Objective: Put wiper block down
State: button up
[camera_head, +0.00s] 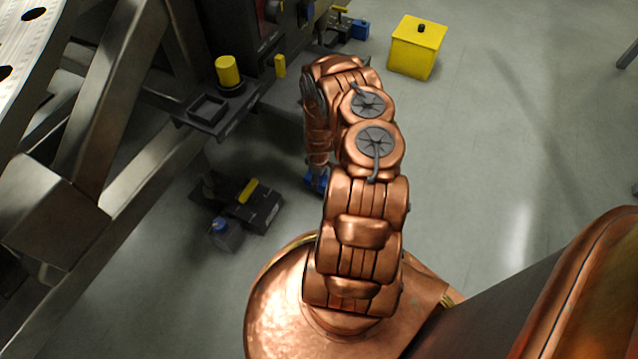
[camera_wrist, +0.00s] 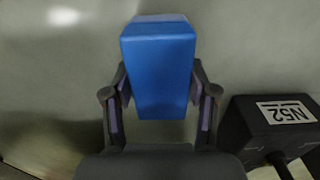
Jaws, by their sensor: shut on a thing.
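The wiper block, a plain blue block (camera_wrist: 158,65), is held between the two dark fingers of my gripper (camera_wrist: 160,88) in the wrist view. The fingers press on its two sides, and its far end sticks out beyond them. Grey floor shows behind it; I cannot tell how high above the floor it is. In the head view a bit of blue, likely the same block (camera_head: 317,180), shows below my copper wrist. The arm hides most of the gripper there.
A black box labelled N52 (camera_wrist: 285,115) lies right of the gripper in the wrist view. In the head view, a dark unit with a yellow bar (camera_head: 262,205) and a blue-topped jar (camera_head: 225,236) sit at left. A yellow box (camera_head: 417,47) stands behind; floor at right is clear.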

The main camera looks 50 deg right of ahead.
jog(key=shift+f, duration=0.5)
jog(key=shift+f, duration=0.2)
jog(key=o, duration=1)
jog(key=shift+r, duration=0.1)
notch_tip(320, 180, up, 12)
jog(key=p, duration=0.8)
jog(key=shift+r, duration=0.15)
jog(key=shift+s, duration=0.1)
